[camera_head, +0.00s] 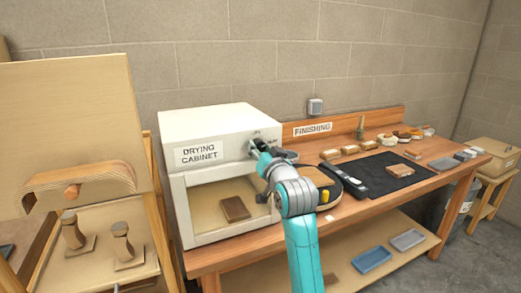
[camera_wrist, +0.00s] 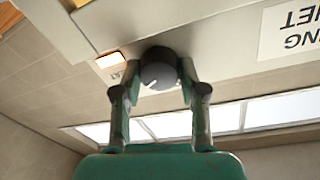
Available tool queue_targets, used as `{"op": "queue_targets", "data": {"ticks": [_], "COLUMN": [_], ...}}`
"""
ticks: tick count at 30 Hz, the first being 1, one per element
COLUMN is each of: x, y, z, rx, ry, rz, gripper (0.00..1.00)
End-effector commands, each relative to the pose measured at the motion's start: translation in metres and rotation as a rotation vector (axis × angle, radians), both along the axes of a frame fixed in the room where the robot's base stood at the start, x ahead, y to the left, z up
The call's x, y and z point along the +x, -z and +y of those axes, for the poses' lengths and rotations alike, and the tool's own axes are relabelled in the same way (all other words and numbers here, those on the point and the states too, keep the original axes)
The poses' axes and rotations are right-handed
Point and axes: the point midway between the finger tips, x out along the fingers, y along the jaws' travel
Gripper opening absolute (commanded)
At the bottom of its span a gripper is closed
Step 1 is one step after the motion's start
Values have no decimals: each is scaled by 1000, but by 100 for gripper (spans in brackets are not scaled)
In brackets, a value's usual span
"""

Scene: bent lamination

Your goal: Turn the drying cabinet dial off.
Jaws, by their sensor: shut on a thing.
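The white drying cabinet (camera_head: 180,124) stands at the left end of the wooden bench, with a "DRYING CABINET" label on its upper front. In the wrist view its dark round dial (camera_wrist: 160,70) sits between my two fingertips, with a pale pointer mark towards its lower left. Small lettering beside the dial is too small to read surely. My gripper (camera_wrist: 158,66) is shut on the dial, one finger on each side. In the head view my gripper (camera_head: 262,153) is at the cabinet's upper right front and mostly hides the dial.
A lit orange-edged panel (camera_wrist: 109,60) is beside the dial. A brown block (camera_head: 234,208) lies inside the cabinet's window. The bench (camera_head: 330,222) holds a black mat (camera_head: 385,180), several small blocks and tools right of my arm. A wooden stand with handled tools (camera_head: 122,242) is at the left.

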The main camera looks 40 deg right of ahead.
Motion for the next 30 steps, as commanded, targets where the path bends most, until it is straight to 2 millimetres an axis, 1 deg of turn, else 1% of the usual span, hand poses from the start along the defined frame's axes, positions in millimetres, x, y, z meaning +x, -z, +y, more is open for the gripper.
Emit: {"op": "queue_targets", "data": {"ticks": [21, 30], "x": [0, 0], "y": [2, 3], "z": [0, -1], "rx": [-652, -889], "ry": [-1, 0], "rz": [189, 258], "gripper": [7, 7]}}
